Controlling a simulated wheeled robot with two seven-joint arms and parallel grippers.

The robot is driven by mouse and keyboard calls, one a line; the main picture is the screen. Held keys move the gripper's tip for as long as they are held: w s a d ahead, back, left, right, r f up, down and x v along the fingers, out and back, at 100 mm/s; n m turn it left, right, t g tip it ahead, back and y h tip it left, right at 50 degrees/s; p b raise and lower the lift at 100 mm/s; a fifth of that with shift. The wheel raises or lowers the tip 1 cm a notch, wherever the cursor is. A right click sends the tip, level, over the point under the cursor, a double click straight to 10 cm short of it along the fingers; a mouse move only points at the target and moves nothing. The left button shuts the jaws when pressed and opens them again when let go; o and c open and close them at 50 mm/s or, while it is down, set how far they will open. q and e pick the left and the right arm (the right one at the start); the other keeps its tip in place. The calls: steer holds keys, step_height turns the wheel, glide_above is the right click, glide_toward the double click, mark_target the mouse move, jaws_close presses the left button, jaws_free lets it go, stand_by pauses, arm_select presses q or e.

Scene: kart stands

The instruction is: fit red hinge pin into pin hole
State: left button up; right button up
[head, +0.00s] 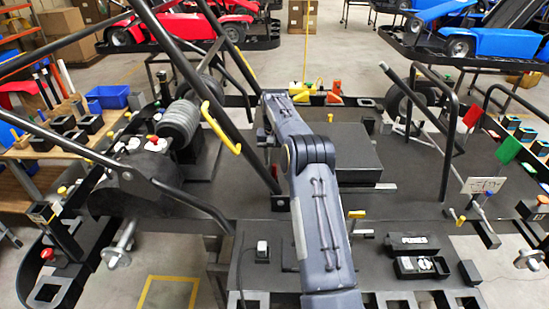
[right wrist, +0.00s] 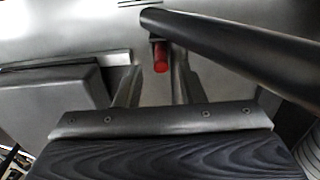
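A short red cylinder (right wrist: 160,56), which looks like the red hinge pin, shows in the right wrist view with a dark upper end close to a thick black tube (right wrist: 235,50). My right gripper (right wrist: 159,72) has its two fingers spread, one on each side of the red cylinder, with a visible gap on both sides. In the head view my right arm reaches forward over the kart, and its gripper end is mostly hidden by the arm and the black frame tubes. I cannot make out the pin hole in either view. My left gripper is not in view.
The black sloping tube (head: 187,68) passes close beside my right arm. A fuse box (head: 420,266) lies on the front right deck. A wooden bench (head: 62,150) with bins stands left. Some black deck at right is clear.

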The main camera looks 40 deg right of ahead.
steer(key=s+a+r+n+t+y, duration=0.1)
steer(key=s+a+r, duration=0.15)
steer(key=r, duration=0.55)
steer(key=s+a+r+t, duration=0.1)
steer(key=s+a+r, duration=0.15)
steer(key=r, duration=0.55)
steer(key=s+a+r+n+t+y, duration=0.15)
steer(key=s+a+r, duration=0.25)
steer(key=s+a, duration=0.5)
steer(key=s+a+f+n, duration=0.1)
steer(key=s+a+f, duration=0.2)
steer(key=s+a, duration=0.2)
steer(key=s+a+f+n+t+y, duration=0.1)
steer(key=s+a+f, duration=0.3)
steer(key=s, duration=0.5)
steer(key=s+a+f+n+t, duration=0.1)
steer(key=s+a+f+n, duration=0.1)
steer(key=s+a, duration=0.4)
steer(key=shift+s+a+f, duration=0.3)
steer(key=shift+s+f, duration=0.45)
steer(key=shift+s, duration=0.35)
